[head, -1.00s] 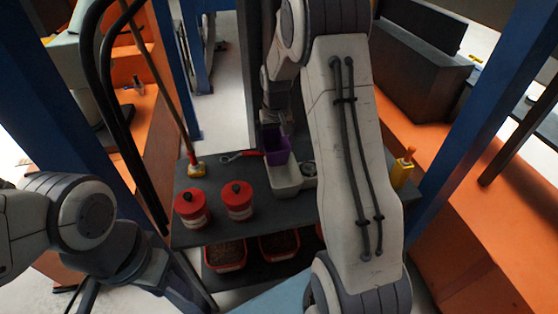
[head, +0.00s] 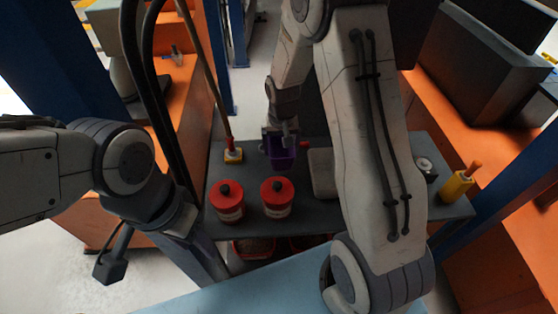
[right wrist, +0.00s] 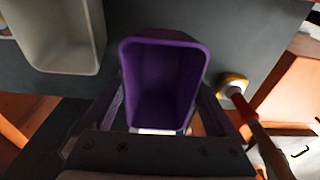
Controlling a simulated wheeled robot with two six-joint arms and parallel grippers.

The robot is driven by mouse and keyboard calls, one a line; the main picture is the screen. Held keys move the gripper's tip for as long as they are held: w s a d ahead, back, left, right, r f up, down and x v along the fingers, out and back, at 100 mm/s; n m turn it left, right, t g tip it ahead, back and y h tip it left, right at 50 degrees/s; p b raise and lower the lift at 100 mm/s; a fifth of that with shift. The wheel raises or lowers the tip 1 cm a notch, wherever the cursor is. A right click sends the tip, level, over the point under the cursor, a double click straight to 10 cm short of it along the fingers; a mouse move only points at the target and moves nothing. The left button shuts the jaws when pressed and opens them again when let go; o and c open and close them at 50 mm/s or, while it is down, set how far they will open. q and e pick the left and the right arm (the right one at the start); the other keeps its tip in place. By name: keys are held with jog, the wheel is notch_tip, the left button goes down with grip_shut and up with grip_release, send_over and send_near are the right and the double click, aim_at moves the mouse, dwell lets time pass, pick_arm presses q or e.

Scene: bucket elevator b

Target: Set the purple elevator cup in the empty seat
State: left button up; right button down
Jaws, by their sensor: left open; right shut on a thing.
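The purple cup (head: 283,158) is held over the dark shelf, left of a pale bin. My right gripper (head: 280,135) is shut on it. In the right wrist view the cup (right wrist: 163,85) sits between the fingers, with its open mouth facing the camera; it looks empty. My left gripper (head: 188,222) is at the left, apart from the shelf's items. It is open and empty as far as shows; its fingertips are hard to make out. I cannot pick out the empty seat in either view.
The dark shelf (head: 245,233) bears two red-lidded jars (head: 277,200), (head: 228,203), the pale bin (head: 322,172) and a yellow bottle (head: 457,186). A red-stemmed item with a yellow base (head: 233,153) stands at the back left. Black hoses (head: 145,100) and blue posts (head: 60,70) rise at the left.

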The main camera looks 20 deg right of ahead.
jog(key=shift+s+a+f, duration=0.2)
jog(key=shift+a+f, duration=0.15)
jog(key=shift+a, duration=0.3)
jog(key=shift+f, duration=2.05)
grip_release()
jog(key=shift+s+f, duration=0.1)
